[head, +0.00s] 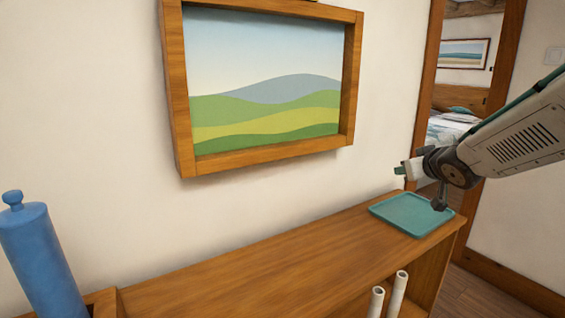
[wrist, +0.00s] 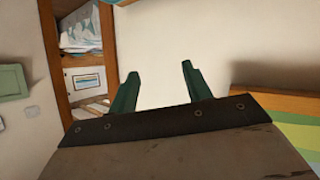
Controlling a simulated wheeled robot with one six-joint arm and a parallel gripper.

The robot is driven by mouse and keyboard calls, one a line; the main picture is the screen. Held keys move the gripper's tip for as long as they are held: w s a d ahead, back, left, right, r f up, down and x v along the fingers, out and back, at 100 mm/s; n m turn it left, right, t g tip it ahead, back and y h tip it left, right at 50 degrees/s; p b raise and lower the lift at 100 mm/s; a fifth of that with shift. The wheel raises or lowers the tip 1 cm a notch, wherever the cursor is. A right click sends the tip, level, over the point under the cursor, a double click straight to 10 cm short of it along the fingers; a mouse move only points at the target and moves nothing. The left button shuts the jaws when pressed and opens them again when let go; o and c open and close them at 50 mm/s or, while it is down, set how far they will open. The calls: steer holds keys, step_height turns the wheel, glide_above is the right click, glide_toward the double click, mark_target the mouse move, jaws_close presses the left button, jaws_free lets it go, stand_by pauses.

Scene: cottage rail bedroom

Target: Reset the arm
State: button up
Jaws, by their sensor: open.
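My gripper (head: 403,170) is at the right in the head view, at the end of my arm, above the back of a teal tray (head: 412,214) and apart from the wall. In the wrist view my gripper (wrist: 159,80) shows two green fingers spread apart with nothing between them, only pale wall behind. The tray lies flat on the right end of a wooden shelf top (head: 250,272) and looks empty; my wrist hides part of it.
A framed hill picture (head: 265,85) hangs on the wall above the shelf. A blue cylinder with a knob (head: 38,255) stands at the left. Two pale rods (head: 397,292) rise at the shelf's front. A doorway at the right shows a bed (head: 450,127). The middle of the shelf top is clear.

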steer(key=s+d+f+m+g+h, duration=0.1)
steer(key=s+f+g, duration=0.25)
steer(key=s, duration=0.65)
steer(key=s+f+m+g+h, duration=0.25)
steer(key=s+g, duration=0.25)
steer(key=s, duration=0.5)
steer(key=s+a+g+y, duration=0.1)
steer(key=s+a, duration=0.3)
steer(key=s, duration=0.5)
steer(key=s+a+n+g+y, duration=0.1)
steer(key=s+a, duration=0.3)
steer(key=s, duration=0.6)
steer(key=shift+a+g+y, duration=0.2)
steer(key=shift+g+y, duration=0.45)
steer(key=shift+y, duration=0.2)
steer(key=shift+r+n, duration=0.1)
steer(key=shift+n, duration=0.15)
